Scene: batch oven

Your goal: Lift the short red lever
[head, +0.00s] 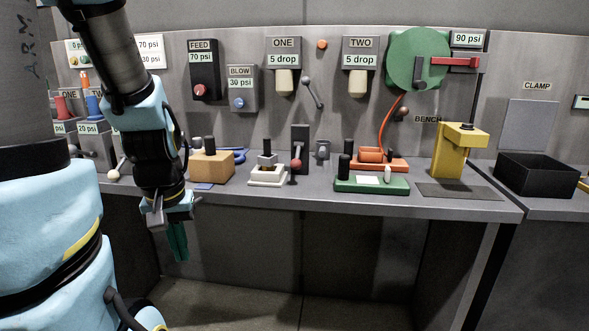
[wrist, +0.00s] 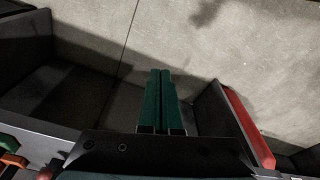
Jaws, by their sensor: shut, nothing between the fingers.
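A short red lever (head: 455,62) sticks out horizontally at the right of a green round disc (head: 412,58) on the back panel, under the 90 psi label. My gripper (head: 178,242) hangs at the left in front of the bench's front edge, pointing down, far from the red lever. In the wrist view its two green fingers (wrist: 162,102) lie side by side, shut, with nothing between them.
The bench (head: 455,206) carries a tan block (head: 212,165), a white stand (head: 268,178), a red-knobbed upright lever (head: 296,164), a green base (head: 350,184) and a yellow stand (head: 447,155). A black bin (head: 535,178) is at right. Floor before the bench is clear.

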